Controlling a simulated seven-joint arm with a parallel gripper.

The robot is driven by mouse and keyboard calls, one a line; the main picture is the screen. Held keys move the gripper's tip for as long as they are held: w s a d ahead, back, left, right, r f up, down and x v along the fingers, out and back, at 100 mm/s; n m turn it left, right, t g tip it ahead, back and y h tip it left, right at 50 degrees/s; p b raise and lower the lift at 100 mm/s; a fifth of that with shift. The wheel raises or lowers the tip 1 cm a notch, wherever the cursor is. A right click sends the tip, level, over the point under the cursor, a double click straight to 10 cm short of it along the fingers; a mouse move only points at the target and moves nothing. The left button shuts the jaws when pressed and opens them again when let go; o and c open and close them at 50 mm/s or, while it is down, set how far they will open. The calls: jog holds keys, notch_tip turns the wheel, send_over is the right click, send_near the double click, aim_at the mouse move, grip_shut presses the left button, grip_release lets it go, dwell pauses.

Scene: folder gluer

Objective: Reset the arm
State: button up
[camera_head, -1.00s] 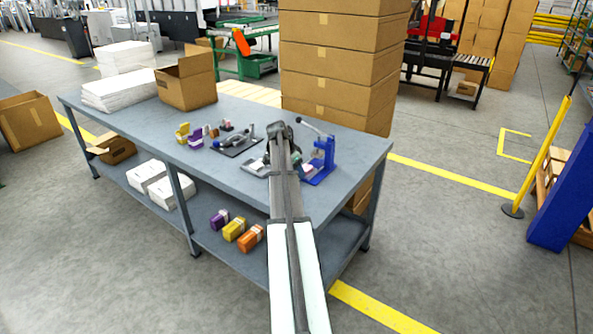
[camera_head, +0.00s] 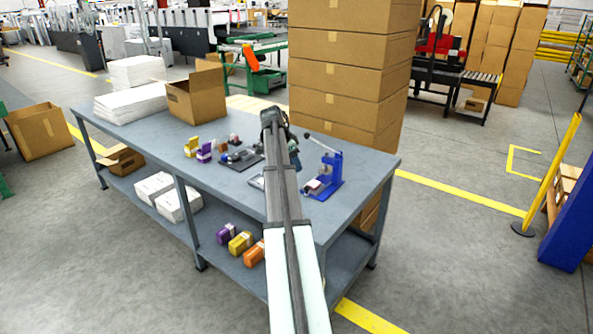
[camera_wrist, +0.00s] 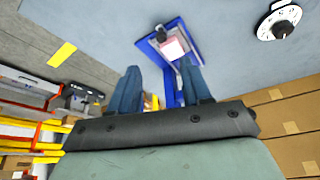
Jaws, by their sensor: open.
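My gripper (camera_wrist: 160,66) shows in the wrist view with its two blue fingers spread and nothing between them. In the head view my arm reaches over the workbench (camera_head: 352,205), and its fingers are hidden behind the wrist. The blue lever press (camera_head: 329,172) stands upright on the bench, right of my arm's end and apart from it. The press also shows beyond the fingertips in the wrist view (camera_wrist: 183,87). A small pink-and-white block (camera_wrist: 173,48) sits on the press base.
A grey clamp fixture (camera_head: 241,158) and small yellow and purple boxes (camera_head: 205,152) are left of my arm. An open carton (camera_head: 197,98) and paper stacks (camera_head: 132,103) stand at the bench's left end. Tall stacked cartons (camera_head: 340,82) rise behind the bench.

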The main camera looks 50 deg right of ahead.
jog(key=shift+a+r, duration=0.2)
jog(key=shift+r, duration=0.25)
dwell(0.3)
